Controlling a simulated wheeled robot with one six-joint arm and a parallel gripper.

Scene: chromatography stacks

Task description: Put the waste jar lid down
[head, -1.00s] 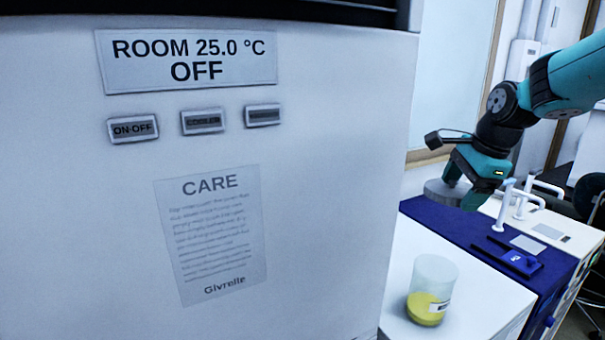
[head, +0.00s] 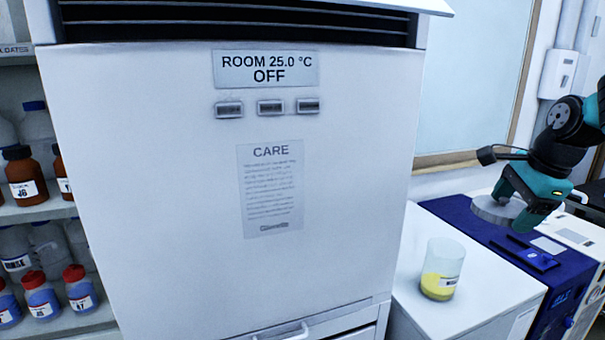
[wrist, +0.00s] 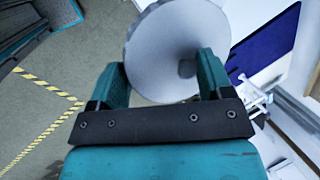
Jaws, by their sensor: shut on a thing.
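The waste jar lid (head: 492,211) is a round grey disc. My gripper (head: 518,205) is shut on it and holds it in the air, in front of the blue-topped unit at the right of the head view. In the wrist view the lid (wrist: 168,50) lies between the two teal fingers of my gripper (wrist: 162,75). An open clear jar (head: 442,268) with yellow contents and a label stands upright on a white counter, below and left of the lid.
The white counter (head: 480,300) has free room around the jar. A tall white cabinet (head: 340,200) fills the middle. The blue-topped unit (head: 460,215) carries a small blue item (head: 530,255). Shelves of bottles (head: 40,295) stand at left. The wrist view shows floor with yellow-black tape (wrist: 45,83).

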